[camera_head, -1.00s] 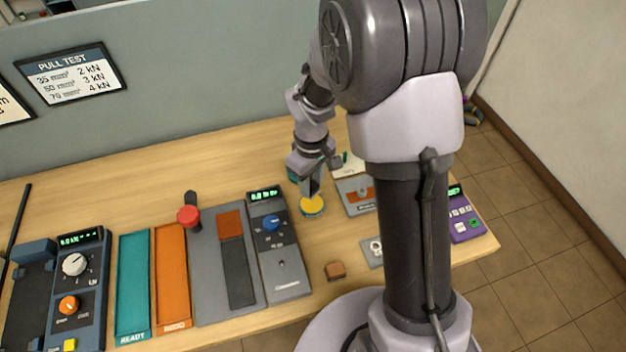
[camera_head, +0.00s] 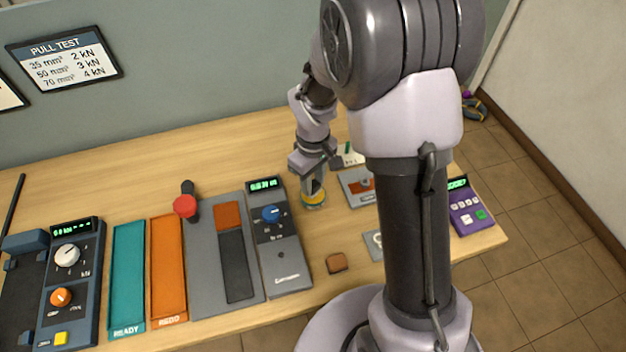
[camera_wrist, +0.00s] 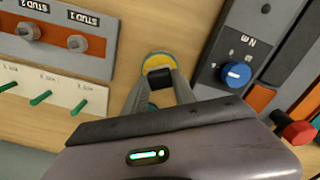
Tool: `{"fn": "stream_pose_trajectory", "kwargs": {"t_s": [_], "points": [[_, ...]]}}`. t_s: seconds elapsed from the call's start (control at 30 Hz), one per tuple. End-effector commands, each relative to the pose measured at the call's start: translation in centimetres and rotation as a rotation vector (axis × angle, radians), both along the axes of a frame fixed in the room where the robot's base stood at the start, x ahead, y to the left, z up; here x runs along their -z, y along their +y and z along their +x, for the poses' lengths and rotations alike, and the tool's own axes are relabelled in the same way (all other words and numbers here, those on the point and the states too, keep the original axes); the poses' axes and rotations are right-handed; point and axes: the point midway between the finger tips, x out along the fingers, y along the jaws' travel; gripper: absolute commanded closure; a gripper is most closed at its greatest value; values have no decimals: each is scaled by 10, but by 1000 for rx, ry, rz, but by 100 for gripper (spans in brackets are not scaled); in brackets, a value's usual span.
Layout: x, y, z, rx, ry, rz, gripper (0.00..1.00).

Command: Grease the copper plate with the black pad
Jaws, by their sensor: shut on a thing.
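My gripper (camera_head: 313,188) is lowered over the round yellow-topped tin (camera_head: 312,202), fingers shut on the black pad (camera_wrist: 160,78). In the wrist view the pad sits between the fingertips, in front of the yellow tin (camera_wrist: 158,60). Whether the pad touches the yellow surface is unclear. A copper-coloured piece (camera_head: 366,186) lies on the small grey board right of the tin, partly hidden by my arm; I cannot tell whether it is the copper plate. A small brown block (camera_head: 336,263) lies near the front.
A grey unit with a blue knob (camera_head: 271,213) stands just left of the tin, and shows in the wrist view (camera_wrist: 236,74). A red knob (camera_head: 185,206) stands up farther left. The stud board (camera_wrist: 60,45) is beside the tin. Table behind the units is clear.

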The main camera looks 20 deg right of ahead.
Motion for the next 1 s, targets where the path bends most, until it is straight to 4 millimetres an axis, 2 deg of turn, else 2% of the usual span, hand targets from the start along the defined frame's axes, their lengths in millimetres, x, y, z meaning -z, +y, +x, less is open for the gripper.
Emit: {"fn": "stream_pose_trajectory", "kwargs": {"t_s": [1.0], "points": [[10,0,0,0,0,0,100]]}}
